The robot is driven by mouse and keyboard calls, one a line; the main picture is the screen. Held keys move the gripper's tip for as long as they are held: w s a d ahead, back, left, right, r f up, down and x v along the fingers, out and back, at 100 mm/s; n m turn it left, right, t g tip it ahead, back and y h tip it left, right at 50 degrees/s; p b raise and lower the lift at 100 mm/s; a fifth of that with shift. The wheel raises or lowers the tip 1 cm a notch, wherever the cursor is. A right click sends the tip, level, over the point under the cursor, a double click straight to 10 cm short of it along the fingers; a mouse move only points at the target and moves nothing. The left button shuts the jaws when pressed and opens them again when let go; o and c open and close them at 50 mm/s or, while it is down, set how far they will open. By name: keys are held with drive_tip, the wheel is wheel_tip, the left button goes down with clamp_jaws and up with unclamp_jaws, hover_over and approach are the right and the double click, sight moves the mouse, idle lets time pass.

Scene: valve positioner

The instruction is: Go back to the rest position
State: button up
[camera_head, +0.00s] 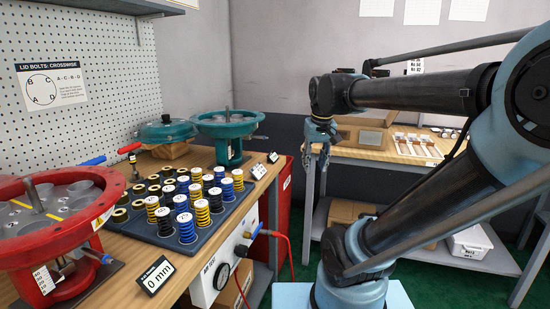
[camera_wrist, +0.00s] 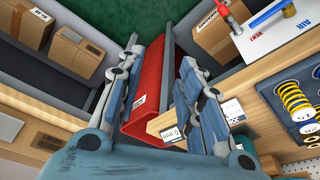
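My gripper (camera_head: 316,150) hangs below the end of my arm, in the gap between the left workbench and the back table in the head view. In the wrist view my gripper (camera_wrist: 165,95) has its two fingers spread apart, with nothing held between them. Beyond the fingers are a red cabinet (camera_wrist: 160,75) and the wooden edge of a bench. My gripper appears clear of the bench and of the springs in the head view.
The left bench carries a red valve body (camera_head: 50,235), a teal one (camera_head: 228,128), a teal lid (camera_head: 165,130) and a dark tray (camera_head: 215,230) of several coloured springs. A red hose (camera_head: 290,260) hangs at its front. A back table (camera_head: 350,152) stands behind my arm.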

drive_tip(key=s+d+f+m, duration=0.1)
drive_tip(key=s+d+f, duration=0.2)
drive_tip(key=s+f, duration=0.3)
drive_tip(key=s+d+f, duration=0.3)
drive_tip(key=s+f, duration=0.3)
drive_tip(key=f, duration=0.4)
drive_tip(key=shift+s+m+g, duration=0.3)
drive_tip(key=shift+m+g, duration=0.1)
